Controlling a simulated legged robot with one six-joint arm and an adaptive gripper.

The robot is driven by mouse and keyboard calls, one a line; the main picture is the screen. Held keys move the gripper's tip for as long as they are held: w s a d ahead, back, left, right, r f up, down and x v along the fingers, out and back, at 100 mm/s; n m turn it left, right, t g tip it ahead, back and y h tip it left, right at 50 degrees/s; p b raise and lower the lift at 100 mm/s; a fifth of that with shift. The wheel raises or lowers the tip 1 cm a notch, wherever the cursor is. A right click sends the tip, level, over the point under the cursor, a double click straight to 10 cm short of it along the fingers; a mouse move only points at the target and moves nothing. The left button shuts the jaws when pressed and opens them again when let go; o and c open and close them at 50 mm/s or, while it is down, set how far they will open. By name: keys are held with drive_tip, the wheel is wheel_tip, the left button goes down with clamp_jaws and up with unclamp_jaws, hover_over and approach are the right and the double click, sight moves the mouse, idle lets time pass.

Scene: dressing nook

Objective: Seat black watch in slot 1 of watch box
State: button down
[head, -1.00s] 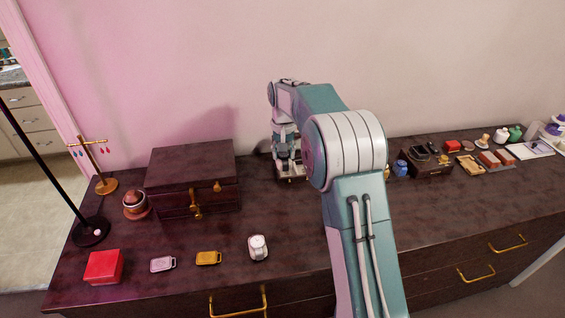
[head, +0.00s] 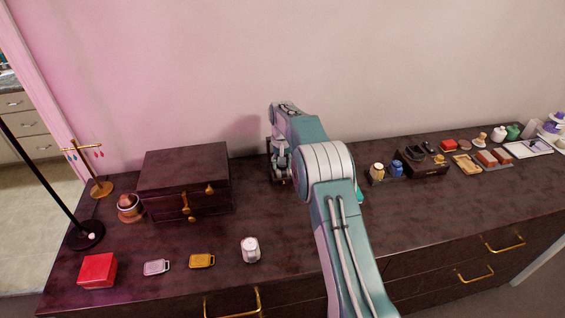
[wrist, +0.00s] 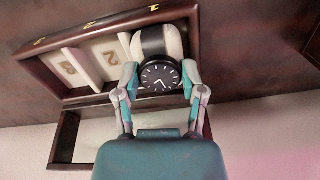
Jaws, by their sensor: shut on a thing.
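The black watch (wrist: 160,78) has a dark round dial and is wrapped on a cream cushion (wrist: 174,42). My gripper (wrist: 159,86) is shut on it, one finger on each side, in the wrist view. The open watch box (wrist: 80,33) lies beneath, with two empty cream compartments, one marked 2 (wrist: 113,57). The cushion is at the end compartment beside slot 2, whose number is hidden. I cannot tell whether it rests on the floor there. In the head view, my arm mostly covers the gripper (head: 280,172), the box and the watch.
A dark wooden chest (head: 185,165) stands left of my arm. A white watch (head: 250,250), two tags (head: 202,261) and a red box (head: 98,270) lie near the front edge. Bottles (head: 397,169) and a dark organizer (head: 425,170) stand right. The wall is close behind.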

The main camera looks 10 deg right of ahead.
drive_tip(key=shift+a+f, duration=0.1)
drive_tip(key=shift+a, duration=0.2)
drive_tip(key=shift+c, duration=0.8)
unclamp_jaws()
drive_tip(key=shift+a, duration=0.1)
drive_tip(key=shift+d, duration=0.2)
drive_tip(key=s+r+t, duration=0.1)
drive_tip(key=s+r, duration=0.2)
drive_tip(key=r, duration=0.9)
drive_tip(key=s+r, duration=0.4)
drive_tip(key=r, duration=0.7)
drive_tip(key=s+r+n+t, duration=0.1)
drive_tip(key=s+r, duration=0.2)
drive_tip(key=s, duration=0.4)
drive_tip(key=s+r+t, duration=0.1)
drive_tip(key=s+r, duration=0.3)
drive_tip(key=s, duration=0.2)
drive_tip(key=s+f+t, duration=0.1)
drive_tip(key=s+f, duration=0.2)
drive_tip(key=s, duration=0.9)
drive_tip(key=s+f+n+t, duration=0.1)
drive_tip(key=s+f, duration=0.3)
drive_tip(key=s, duration=0.9)
drive_tip(key=shift+t, duration=0.3)
